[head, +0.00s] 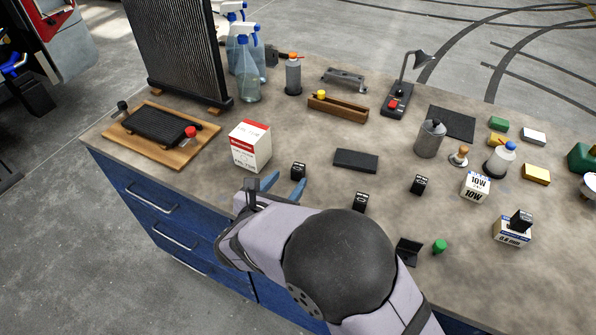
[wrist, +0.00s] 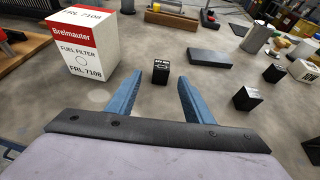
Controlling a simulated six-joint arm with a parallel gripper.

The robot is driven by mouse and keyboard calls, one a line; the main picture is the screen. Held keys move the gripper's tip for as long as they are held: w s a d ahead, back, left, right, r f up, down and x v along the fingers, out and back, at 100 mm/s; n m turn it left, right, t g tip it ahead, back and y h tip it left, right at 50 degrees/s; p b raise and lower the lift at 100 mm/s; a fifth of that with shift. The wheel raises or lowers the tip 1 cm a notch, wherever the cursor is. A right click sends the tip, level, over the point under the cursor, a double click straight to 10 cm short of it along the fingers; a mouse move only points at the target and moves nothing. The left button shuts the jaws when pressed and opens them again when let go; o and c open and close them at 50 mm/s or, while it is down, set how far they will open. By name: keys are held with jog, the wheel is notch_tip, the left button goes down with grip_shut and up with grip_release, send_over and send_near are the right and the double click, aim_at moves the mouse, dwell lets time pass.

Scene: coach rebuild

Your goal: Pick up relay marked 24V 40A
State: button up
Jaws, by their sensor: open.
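Several small black relays with white print stand on the bench. One relay (head: 298,170) stands just beyond my gripper (head: 282,183); in the wrist view this relay (wrist: 160,72) shows between and beyond the fingertips. Its print is too small to read surely. My gripper is open, its two blue fingers apart and empty. A second relay (head: 360,202) and a third relay (head: 421,184) stand to the right. Another relay (head: 521,220) sits on top of a white and blue box (head: 512,236). I cannot tell which is marked 24V 40A.
A red and white fuel filter box (head: 250,147) stands close left of my gripper. A flat black block (head: 356,161) lies to the right beyond the near relay. A wooden board (head: 203,140) with a black part lies at left. Bench between the near relays is clear.

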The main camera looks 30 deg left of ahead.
aim_at(296, 173)
jog(key=shift+p+x, duration=0.8)
jog(key=shift+x, duration=0.8)
jog(key=shift+d+p+x, duration=0.1)
jog(key=shift+p+x, duration=0.25)
jog(key=shift+x, duration=0.7)
jog(key=shift+d+p+x, duration=0.15)
jog(key=shift+p+x, duration=0.2)
jog(key=shift+x, duration=0.65)
jog(key=shift+a+f, duration=0.1)
jog(key=shift+c, duration=0.6)
jog(key=c, duration=1)
